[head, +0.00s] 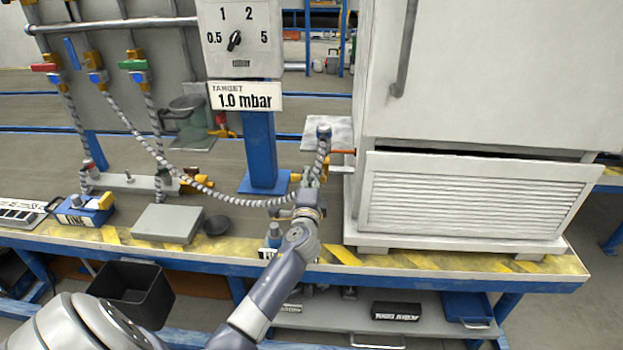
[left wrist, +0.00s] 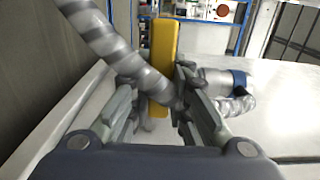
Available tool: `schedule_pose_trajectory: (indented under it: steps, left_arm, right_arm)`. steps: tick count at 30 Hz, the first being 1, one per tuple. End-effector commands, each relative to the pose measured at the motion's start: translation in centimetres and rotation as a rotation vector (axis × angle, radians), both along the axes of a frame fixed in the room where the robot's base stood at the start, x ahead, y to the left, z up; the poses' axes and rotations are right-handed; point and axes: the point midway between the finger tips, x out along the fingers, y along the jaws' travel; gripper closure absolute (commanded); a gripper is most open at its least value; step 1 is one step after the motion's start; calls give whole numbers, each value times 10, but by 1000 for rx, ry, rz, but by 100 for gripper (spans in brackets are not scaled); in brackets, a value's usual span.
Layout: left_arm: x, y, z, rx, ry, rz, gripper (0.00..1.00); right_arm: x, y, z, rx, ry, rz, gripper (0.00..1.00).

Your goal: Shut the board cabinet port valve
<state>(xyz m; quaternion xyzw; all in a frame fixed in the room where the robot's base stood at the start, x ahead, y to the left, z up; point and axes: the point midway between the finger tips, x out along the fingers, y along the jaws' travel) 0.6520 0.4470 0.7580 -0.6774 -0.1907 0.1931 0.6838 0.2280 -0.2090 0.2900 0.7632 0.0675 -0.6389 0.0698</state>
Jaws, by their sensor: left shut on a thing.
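The cabinet (head: 490,75) is the large pale box on the right of the bench, with a louvred panel low on its front. A port fitting with a thin orange-red rod (head: 341,151) shows at its left side. My left gripper (head: 310,190) is beside that side of the cabinet, at the end of the grey corrugated hose. In the left wrist view, the gripper (left wrist: 160,110) is shut on a yellow valve handle (left wrist: 162,55), which stands lengthwise between the fingers. The hose (left wrist: 110,45) crosses in front and hides part of the grip. My right gripper is not in view.
A blue post (head: 260,150) with a dial box and a "1.0 mbar" sign (head: 245,97) stands left of the gripper. Red, blue and green-handled valves hang on the rear pipe board (head: 120,90). A grey block (head: 168,223) lies on the bench.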

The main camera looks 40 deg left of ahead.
Motion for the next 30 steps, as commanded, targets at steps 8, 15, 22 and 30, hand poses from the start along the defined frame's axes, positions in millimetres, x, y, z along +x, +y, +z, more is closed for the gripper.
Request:
schedule_pose_trajectory:
  steps: [8,15,22,30]
  left_arm:
    - [0,0,2,13,2,-1,62]
    - [0,0,1,7,2,0,62]
    - [-13,-9,-1,5,3,-2,62]
    - [-58,-36,-1,6,4,-1,62]
  right_arm:
    - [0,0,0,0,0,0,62]
    - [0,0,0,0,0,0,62]
    - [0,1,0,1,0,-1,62]
    - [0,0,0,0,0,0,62]
